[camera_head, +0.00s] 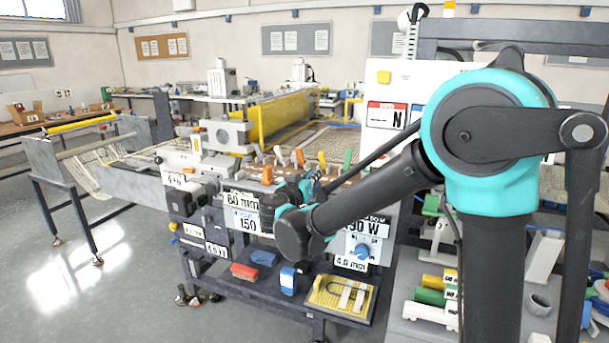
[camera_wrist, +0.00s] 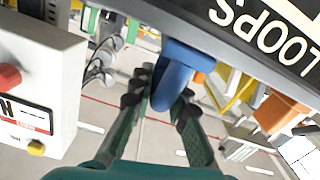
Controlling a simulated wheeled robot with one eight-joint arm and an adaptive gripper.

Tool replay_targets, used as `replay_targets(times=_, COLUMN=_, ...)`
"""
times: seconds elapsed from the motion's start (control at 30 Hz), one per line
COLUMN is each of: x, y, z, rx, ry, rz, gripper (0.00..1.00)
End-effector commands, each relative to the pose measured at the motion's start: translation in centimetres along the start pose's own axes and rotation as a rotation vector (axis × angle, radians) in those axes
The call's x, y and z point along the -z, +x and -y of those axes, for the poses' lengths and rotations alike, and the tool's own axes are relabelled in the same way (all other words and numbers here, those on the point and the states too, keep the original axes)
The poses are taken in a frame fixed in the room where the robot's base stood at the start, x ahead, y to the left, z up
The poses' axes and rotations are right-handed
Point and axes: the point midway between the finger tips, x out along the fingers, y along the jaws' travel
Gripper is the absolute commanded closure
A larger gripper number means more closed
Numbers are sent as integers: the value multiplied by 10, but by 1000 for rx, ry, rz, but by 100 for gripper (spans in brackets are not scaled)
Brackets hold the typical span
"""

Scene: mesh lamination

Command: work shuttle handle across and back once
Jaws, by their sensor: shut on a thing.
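A rounded blue handle (camera_wrist: 175,75) hangs in the middle of the wrist view, beside a dark panel edge marked LOOPS (camera_wrist: 265,30). My gripper (camera_wrist: 162,112) has its two green and dark fingers on either side of it and is shut on it. No label in view names this handle as the shuttle handle. In the head view my gripper (camera_head: 312,187) is at the front of the machine, above the panels marked 60 mm and 150. There my arm and gripper hide most of the handle.
Orange handles (camera_head: 267,175) and a green one (camera_head: 347,158) stand along the machine top close to my gripper. A white box with a red button (camera_wrist: 8,78) is at the left of the wrist view. A lower shelf holds a yellow tray (camera_head: 324,296). Open floor lies at left.

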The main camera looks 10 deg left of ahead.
Motion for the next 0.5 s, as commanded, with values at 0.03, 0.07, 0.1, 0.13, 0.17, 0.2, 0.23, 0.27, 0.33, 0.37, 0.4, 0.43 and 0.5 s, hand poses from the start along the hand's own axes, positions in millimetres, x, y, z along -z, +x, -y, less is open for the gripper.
replay_targets(times=0.03, x=-3, y=0, z=-14, rx=-3, ry=-1, rz=1, gripper=100)
replay_targets(times=0.07, x=-4, y=0, z=-22, rx=-3, ry=-1, rz=0, gripper=100)
replay_targets(times=0.1, x=-7, y=0, z=-33, rx=-3, ry=-1, rz=0, gripper=100)
replay_targets(times=0.13, x=-8, y=0, z=-42, rx=-5, ry=-1, rz=1, gripper=100)
replay_targets(times=0.17, x=-10, y=0, z=-51, rx=-4, ry=-1, rz=1, gripper=100)
replay_targets(times=0.2, x=-13, y=0, z=-64, rx=-4, ry=-1, rz=1, gripper=100)
replay_targets(times=0.23, x=-15, y=0, z=-73, rx=-5, ry=-1, rz=1, gripper=100)
replay_targets(times=0.27, x=-17, y=0, z=-82, rx=-4, ry=-1, rz=1, gripper=100)
replay_targets(times=0.33, x=-21, y=0, z=-104, rx=-5, ry=-1, rz=1, gripper=100)
replay_targets(times=0.37, x=-23, y=0, z=-113, rx=-5, ry=-1, rz=1, gripper=100)
replay_targets(times=0.4, x=-25, y=0, z=-125, rx=-6, ry=-1, rz=1, gripper=100)
replay_targets(times=0.43, x=-27, y=0, z=-133, rx=-5, ry=-1, rz=1, gripper=100)
replay_targets(times=0.5, x=-31, y=0, z=-152, rx=-4, ry=-1, rz=1, gripper=100)
